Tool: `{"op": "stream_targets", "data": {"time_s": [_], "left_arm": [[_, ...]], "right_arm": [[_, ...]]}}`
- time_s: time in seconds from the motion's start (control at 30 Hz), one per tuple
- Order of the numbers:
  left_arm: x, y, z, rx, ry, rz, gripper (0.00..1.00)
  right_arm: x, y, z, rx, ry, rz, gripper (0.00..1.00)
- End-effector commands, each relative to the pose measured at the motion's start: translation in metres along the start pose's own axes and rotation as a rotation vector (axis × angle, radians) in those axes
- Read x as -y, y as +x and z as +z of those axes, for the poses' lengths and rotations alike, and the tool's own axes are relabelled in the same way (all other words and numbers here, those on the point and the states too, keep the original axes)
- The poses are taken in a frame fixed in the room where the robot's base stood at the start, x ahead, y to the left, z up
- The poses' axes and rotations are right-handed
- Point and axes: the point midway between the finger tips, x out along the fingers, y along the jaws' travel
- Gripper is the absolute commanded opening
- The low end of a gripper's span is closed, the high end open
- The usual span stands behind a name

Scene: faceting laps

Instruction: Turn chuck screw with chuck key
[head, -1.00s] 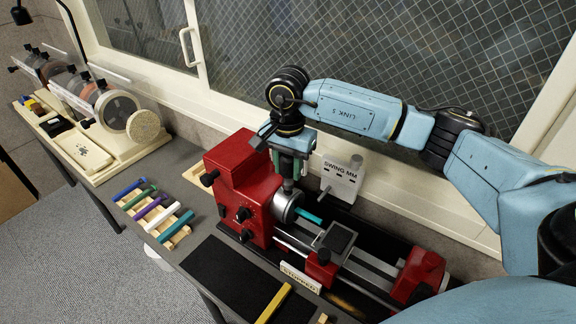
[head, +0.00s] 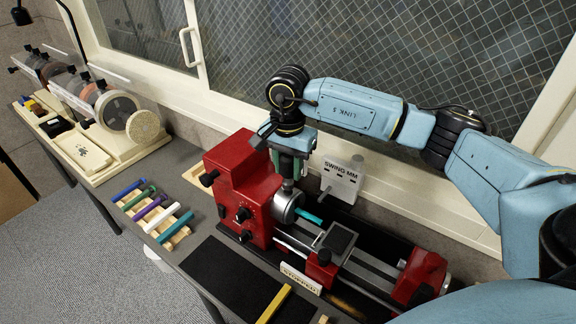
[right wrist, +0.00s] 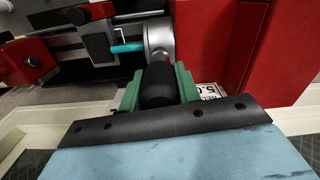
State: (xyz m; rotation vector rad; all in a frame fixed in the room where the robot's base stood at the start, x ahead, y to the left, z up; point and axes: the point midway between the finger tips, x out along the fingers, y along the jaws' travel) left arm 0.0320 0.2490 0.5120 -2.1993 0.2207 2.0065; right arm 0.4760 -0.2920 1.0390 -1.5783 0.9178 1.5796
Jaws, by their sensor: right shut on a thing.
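My right gripper (head: 289,170) points down above the metal chuck (head: 286,207) of the red lathe (head: 240,170). Its green fingers are shut on the dark, round handle of the chuck key (right wrist: 160,86). In the head view, the key's grey lower end (head: 288,185) reaches down to the top of the chuck. The chuck also shows in the right wrist view (right wrist: 159,38), just beyond the handle. The chuck screw is hidden, so I cannot tell how deep the key sits. A teal rod (head: 311,216) sticks out of the chuck to the right. My left gripper is not in view.
A white "SWING MM" sign (head: 341,182) stands behind the chuck, close to my gripper. The red tool post (head: 322,268) and tailstock (head: 419,276) are to the right. Several coloured sticks lie on a wooden rack (head: 174,241) at left. A dark mat (head: 225,280) lies in front.

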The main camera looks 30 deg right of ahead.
Motion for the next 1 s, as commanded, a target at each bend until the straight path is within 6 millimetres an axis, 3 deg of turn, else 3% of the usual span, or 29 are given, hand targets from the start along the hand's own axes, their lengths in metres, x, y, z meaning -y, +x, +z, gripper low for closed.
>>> {"op": "stream_targets", "data": {"time_s": [1.0], "left_arm": [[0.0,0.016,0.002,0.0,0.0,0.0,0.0]], "right_arm": [[0.0,0.019,0.0,0.0,0.0,0.0,0.09]]}}
